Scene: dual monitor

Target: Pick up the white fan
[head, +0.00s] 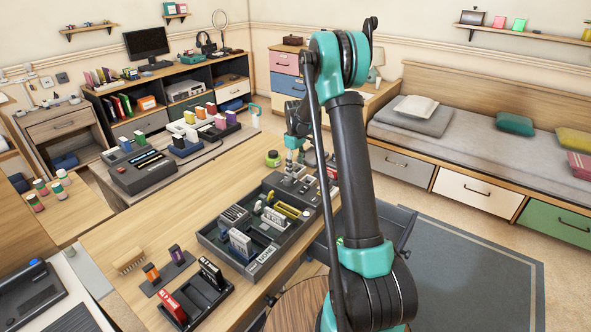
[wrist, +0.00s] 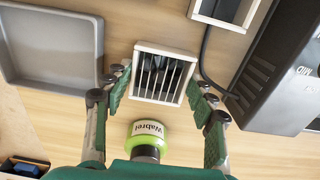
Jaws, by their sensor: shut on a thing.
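The white fan (wrist: 163,75) is a square white frame with dark slats, seen in the wrist view between my fingers. I cannot tell whether the fan touches the wooden surface below. In the head view my gripper (head: 292,148) is small, over the far end of the wooden table, and the fan cannot be made out there.
A green-lidded jar (wrist: 146,138) stands close to the fan. A second white-framed item (wrist: 228,12), a grey tray (wrist: 55,82) and a black device (wrist: 285,75) with a cable lie around it. A dark organizer (head: 210,235) fills the table's middle.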

